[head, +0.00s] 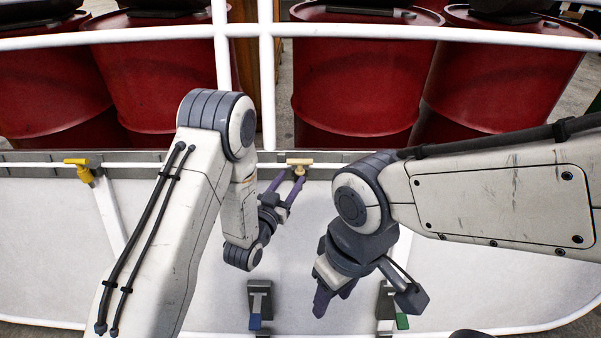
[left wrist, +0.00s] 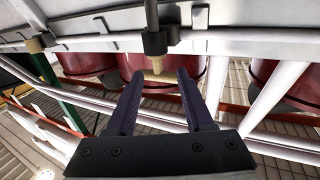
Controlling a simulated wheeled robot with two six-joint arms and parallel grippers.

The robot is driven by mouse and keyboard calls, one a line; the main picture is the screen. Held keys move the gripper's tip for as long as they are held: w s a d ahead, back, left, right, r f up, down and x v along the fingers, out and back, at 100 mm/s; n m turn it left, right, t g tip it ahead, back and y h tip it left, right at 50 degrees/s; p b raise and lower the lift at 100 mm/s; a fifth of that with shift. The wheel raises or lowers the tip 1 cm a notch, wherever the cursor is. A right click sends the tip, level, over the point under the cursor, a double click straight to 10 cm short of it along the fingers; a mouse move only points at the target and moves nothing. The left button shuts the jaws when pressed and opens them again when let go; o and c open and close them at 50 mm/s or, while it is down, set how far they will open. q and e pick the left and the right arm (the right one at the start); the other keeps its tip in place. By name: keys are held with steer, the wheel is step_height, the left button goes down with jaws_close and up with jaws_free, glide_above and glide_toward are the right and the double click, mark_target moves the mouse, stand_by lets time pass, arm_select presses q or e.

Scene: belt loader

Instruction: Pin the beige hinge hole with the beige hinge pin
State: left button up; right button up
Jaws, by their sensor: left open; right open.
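The beige hinge pin (head: 299,163) has a T-shaped top and stands at the rail along the far edge of the white panel. The hinge hole itself is hidden. My left gripper (head: 287,181) is open just in front of the pin; in the left wrist view its purple fingers (left wrist: 160,76) stand apart, either side of the beige tip. My right gripper (head: 333,294) is open and empty over the panel.
A yellow pin (head: 77,166) sits at the rail on the left. Blue-tipped (head: 255,320) and green-tipped (head: 402,320) dark brackets are near the front. White rails (head: 268,80) and red drums (head: 360,85) stand behind. The white panel (head: 70,270) is mostly clear.

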mark_target(304, 167)
arm_select(q)
steer(key=p+x, duration=0.1)
steer(key=x, duration=0.8)
steer(key=shift+w+d, duration=0.15)
steer(key=shift+d, duration=0.15)
jaws_close()
